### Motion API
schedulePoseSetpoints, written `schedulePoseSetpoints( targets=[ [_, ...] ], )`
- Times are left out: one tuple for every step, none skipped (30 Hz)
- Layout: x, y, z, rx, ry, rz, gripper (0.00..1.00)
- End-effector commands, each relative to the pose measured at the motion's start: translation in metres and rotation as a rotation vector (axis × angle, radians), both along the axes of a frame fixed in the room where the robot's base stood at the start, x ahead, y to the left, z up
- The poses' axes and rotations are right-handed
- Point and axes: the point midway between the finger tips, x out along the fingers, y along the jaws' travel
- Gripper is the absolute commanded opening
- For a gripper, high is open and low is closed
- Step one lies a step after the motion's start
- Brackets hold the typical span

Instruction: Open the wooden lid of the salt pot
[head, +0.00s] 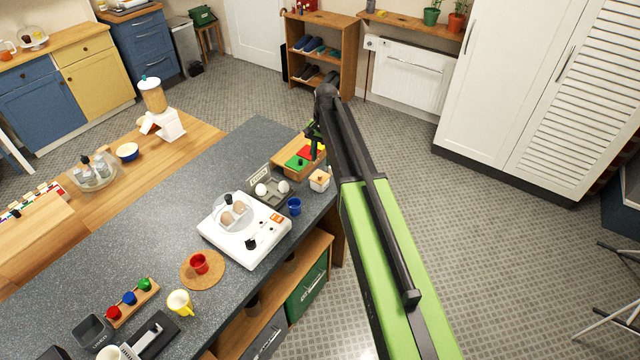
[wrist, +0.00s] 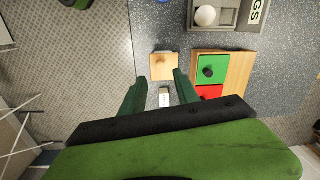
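The salt pot (head: 319,182) is a small pale pot with a wooden lid at the counter's right edge in the head view. In the wrist view the square wooden lid (wrist: 163,66) shows from above, lying flat and apparently closed. A small whitish piece (wrist: 164,97) lies between my fingers there; I cannot tell what it is. My gripper (wrist: 160,74) is open and empty, its two green fingers spread just short of the lid. In the head view my gripper (head: 314,140) is small and dark, above and behind the pot, and partly hidden by my arm.
A wooden box with green and red lids (wrist: 238,70) stands close beside the pot. An egg tray (head: 269,192), a blue cup (head: 294,206) and a white egg cooker (head: 245,235) are also close by. Open floor lies beyond the counter's right edge.

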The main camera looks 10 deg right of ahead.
Motion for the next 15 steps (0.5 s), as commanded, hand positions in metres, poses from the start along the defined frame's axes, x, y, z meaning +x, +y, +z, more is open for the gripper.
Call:
schedulePoseSetpoints(
  targets=[
    [0.001, 0.001, -0.023, 0.0, 0.0, 0.0, 0.37],
    [0.001, 0.001, -0.029, 0.0, 0.0, 0.0, 0.37],
    [0.001, 0.001, -0.037, 0.0, 0.0, 0.0, 0.37],
    [0.001, 0.002, -0.043, 0.0, 0.0, 0.0, 0.37],
    [0.001, 0.002, -0.05, 0.0, 0.0, 0.0, 0.37],
    [0.002, 0.002, -0.058, 0.0, 0.0, 0.0, 0.37],
    [0.002, 0.003, -0.063, 0.0, 0.0, 0.001, 0.37],
    [0.002, 0.003, -0.068, 0.0, 0.0, 0.001, 0.37],
    [0.002, 0.003, -0.074, 0.0, 0.0, 0.001, 0.37],
    [0.002, 0.004, -0.077, 0.0, 0.0, 0.001, 0.37],
    [0.002, 0.004, -0.079, 0.0, 0.0, 0.001, 0.37],
    [0.002, 0.004, -0.081, 0.0, 0.0, 0.001, 0.37],
    [0.003, 0.004, -0.082, 0.0, 0.0, 0.001, 0.37],
    [0.002, 0.004, -0.082, 0.0, 0.0, 0.001, 0.37],
    [0.003, 0.005, -0.082, 0.0, 0.0, 0.001, 0.37]
  ],
)
